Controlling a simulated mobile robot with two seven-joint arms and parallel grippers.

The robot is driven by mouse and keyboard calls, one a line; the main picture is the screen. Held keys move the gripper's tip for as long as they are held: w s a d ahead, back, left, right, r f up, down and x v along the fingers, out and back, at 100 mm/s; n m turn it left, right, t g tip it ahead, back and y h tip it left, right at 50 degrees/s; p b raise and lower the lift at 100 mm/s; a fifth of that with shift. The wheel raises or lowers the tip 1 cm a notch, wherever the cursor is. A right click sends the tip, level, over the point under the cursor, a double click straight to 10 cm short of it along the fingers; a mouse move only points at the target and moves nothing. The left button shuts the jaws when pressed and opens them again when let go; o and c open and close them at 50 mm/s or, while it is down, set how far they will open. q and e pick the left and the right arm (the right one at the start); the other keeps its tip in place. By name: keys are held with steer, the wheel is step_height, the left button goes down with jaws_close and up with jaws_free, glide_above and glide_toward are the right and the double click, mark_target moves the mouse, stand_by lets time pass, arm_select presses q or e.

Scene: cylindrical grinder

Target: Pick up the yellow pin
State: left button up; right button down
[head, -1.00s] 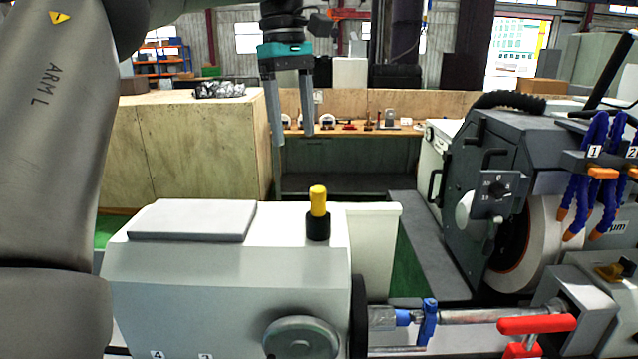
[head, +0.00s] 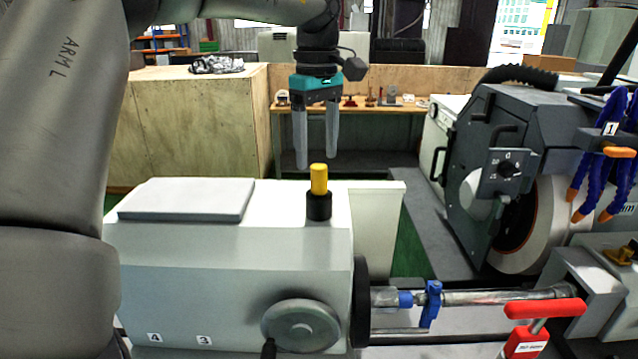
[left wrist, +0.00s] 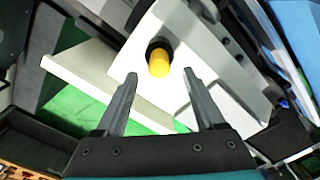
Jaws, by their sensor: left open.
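The yellow pin (head: 319,179) stands upright in a black collar (head: 319,206) on top of the white machine housing (head: 230,250). My left gripper (head: 316,164) is open and empty, with its fingers pointing down. In the head view its fingertips appear just above and behind the pin, apart from it. In the left wrist view the pin (left wrist: 159,64) shows beyond the two fingertips, roughly centred between them. The black collar shows there too, partly behind the pin. My right gripper is not in view.
A flat grey plate (head: 187,199) lies on the housing left of the pin. A handwheel (head: 301,326) is on its front. The dark grinding wheel housing (head: 495,160) and blue hoses (head: 590,165) stand at the right. A wooden crate (head: 185,130) is behind.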

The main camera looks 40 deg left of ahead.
mark_target(320, 166)
arm_select(q)
steer(key=f, duration=0.3)
steer(key=f+p, duration=0.1)
steer(key=f, duration=0.1)
steer(key=shift+d, duration=0.25)
steer(key=shift+c, duration=0.3)
jaws_close()
